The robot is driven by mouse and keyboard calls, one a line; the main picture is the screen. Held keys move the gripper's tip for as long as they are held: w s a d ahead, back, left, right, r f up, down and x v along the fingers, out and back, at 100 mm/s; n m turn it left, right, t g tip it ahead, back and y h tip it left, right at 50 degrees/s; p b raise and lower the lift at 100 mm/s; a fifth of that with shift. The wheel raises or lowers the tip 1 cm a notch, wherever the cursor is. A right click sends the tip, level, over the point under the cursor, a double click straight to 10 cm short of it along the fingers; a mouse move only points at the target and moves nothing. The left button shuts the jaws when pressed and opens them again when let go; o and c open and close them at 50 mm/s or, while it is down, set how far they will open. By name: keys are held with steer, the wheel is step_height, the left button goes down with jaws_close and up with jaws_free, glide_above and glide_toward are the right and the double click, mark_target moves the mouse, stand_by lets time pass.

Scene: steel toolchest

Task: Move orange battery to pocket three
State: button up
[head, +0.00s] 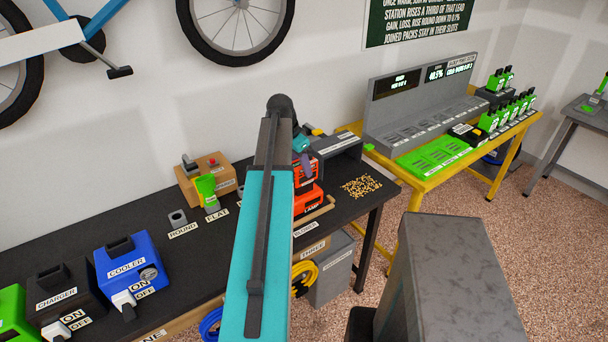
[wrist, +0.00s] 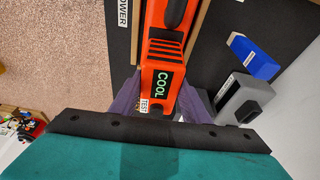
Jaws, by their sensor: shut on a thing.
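An orange battery (wrist: 163,80) is between the purple fingers of my gripper (wrist: 162,100) in the wrist view. It has a lit display reading COOL, black vents and a small TEST label. My gripper is shut on it. In the head view, my teal arm hides part of the gripper (head: 304,158), and orange and red parts (head: 306,190) show just beside the arm, above the dark bench. I cannot tell there which part is the battery.
The dark bench (head: 95,225) holds a blue cooler (head: 130,270), a charger (head: 65,290), a green tool (head: 207,190) and a grey open box (head: 337,145). Brass-coloured bits (head: 361,186) lie near its right end. A yellow table (head: 440,178) with green packs stands beyond.

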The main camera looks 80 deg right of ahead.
steer(key=shift+r+p, duration=0.35)
steer(key=shift+r, duration=0.3)
stand_by(0.9)
steer(key=shift+r+p, duration=1.05)
steer(key=shift+r, duration=0.9)
